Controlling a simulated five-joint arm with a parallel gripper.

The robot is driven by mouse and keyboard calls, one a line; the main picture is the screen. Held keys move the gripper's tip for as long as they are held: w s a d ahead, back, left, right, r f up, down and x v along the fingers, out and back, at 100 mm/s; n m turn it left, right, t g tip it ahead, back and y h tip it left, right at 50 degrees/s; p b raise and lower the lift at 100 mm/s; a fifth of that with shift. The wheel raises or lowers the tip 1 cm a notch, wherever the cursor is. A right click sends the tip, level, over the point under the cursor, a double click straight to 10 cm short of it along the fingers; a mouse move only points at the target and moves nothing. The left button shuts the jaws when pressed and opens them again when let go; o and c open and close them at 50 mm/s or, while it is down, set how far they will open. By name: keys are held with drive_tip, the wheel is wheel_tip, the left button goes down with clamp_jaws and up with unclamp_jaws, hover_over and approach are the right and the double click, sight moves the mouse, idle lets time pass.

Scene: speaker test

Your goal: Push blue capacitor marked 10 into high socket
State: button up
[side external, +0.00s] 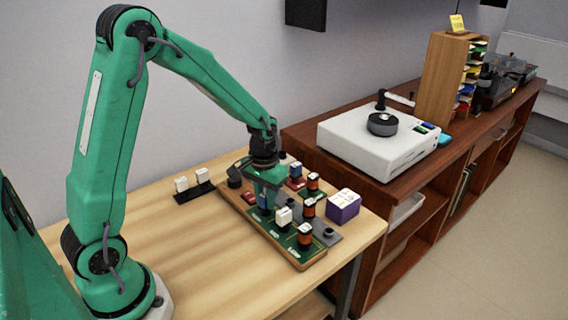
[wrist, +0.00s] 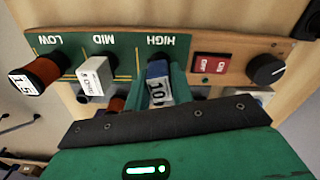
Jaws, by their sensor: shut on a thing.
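The blue capacitor marked 10 (wrist: 157,82) is between the green fingers of my gripper (wrist: 160,88), directly at the HIGH label of the green board (wrist: 125,58). My gripper is shut on it. The high socket is hidden behind the capacitor and fingers, so I cannot tell how deep the capacitor sits. In the side view my gripper (side external: 266,196) points down over the wood-framed board (side external: 262,238), and a bit of the blue capacitor (side external: 264,202) shows between its fingers.
A white block (wrist: 95,75) stands at MID and a dark red cylinder (wrist: 38,75) at LOW. A red ON/OFF switch (wrist: 212,67) and black knob (wrist: 266,70) lie right of HIGH. A purple box (side external: 342,206) stands beside the board. The table's left front is clear.

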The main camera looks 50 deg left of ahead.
drive_tip(key=shift+f, duration=0.2)
idle(0.6)
drive_tip(key=o, duration=1)
drive_tip(key=shift+r, duration=0.2)
drive_tip(key=shift+r, duration=3.55)
drive_tip(key=shift+r, duration=0.1)
